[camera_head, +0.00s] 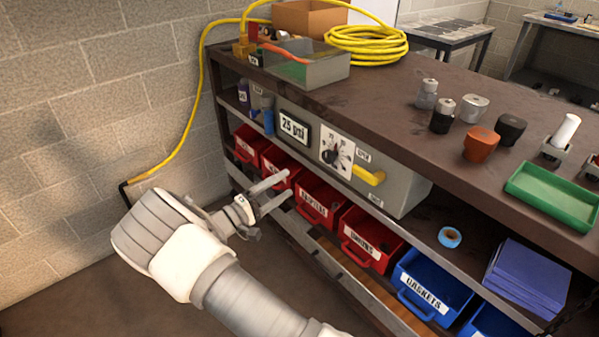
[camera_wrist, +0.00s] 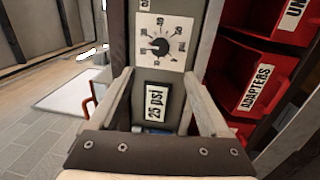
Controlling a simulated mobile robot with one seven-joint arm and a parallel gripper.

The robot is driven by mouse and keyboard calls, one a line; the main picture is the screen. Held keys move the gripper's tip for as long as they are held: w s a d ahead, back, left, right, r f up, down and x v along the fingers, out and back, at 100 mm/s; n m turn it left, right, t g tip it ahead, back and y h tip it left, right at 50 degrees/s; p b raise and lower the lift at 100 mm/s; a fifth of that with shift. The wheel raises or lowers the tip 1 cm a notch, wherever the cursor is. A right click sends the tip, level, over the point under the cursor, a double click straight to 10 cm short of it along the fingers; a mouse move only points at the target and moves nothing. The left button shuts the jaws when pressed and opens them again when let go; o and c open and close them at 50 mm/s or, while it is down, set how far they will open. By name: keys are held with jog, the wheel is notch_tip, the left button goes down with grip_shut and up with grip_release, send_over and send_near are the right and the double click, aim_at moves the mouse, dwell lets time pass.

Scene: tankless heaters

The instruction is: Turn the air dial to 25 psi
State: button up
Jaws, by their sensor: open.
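The air dial (camera_head: 332,155) is a dark knob on a white square plate with number marks, set on the front of a grey box under the bench top. It also shows in the wrist view (camera_wrist: 159,46), beyond my fingertips. A black-framed sign reading "25 psi" (camera_head: 294,129) is left of the dial; the wrist view shows it (camera_wrist: 157,103) between my fingers. My gripper (camera_head: 277,193) is open and empty, in front of the box and below the dial, apart from it. In the wrist view the fingertips (camera_wrist: 157,78) stand either side of the sign.
A yellow handle (camera_head: 368,175) juts from the box right of the dial. Red bins (camera_head: 318,200) and a blue gaskets bin (camera_head: 437,288) line the shelf below. The bench top (camera_head: 400,110) holds a grey tray, yellow hose, several small parts and a green tray. Open floor lies left.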

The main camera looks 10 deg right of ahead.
jog(key=shift+v, duration=1.4)
jog(key=s+d+r+m+g+y, duration=0.3)
jog(key=s+d+r+g, duration=0.2)
jog(key=d, duration=0.2)
jog(key=s+d+r+m+g+y, duration=0.2)
jog(key=s+d+r+g+y, duration=0.1)
jog(key=s+d+r+g, duration=0.3)
jog(key=s+d+r+m+t+y, duration=0.1)
jog(key=s+r+t+y, duration=0.3)
jog(key=s, duration=0.6)
jog(key=s+r+m+t+y, duration=0.1)
jog(key=s+r+t+y, duration=0.1)
jog(key=s+r+y, duration=0.6)
notch_tip(320, 180, up, 17)
jog(key=s+h+p, duration=0.1)
jog(key=p, duration=1.8)
jog(key=shift+s+r+h, duration=0.2)
jog(key=shift+s+h, duration=0.1)
jog(key=shift+h, duration=0.1)
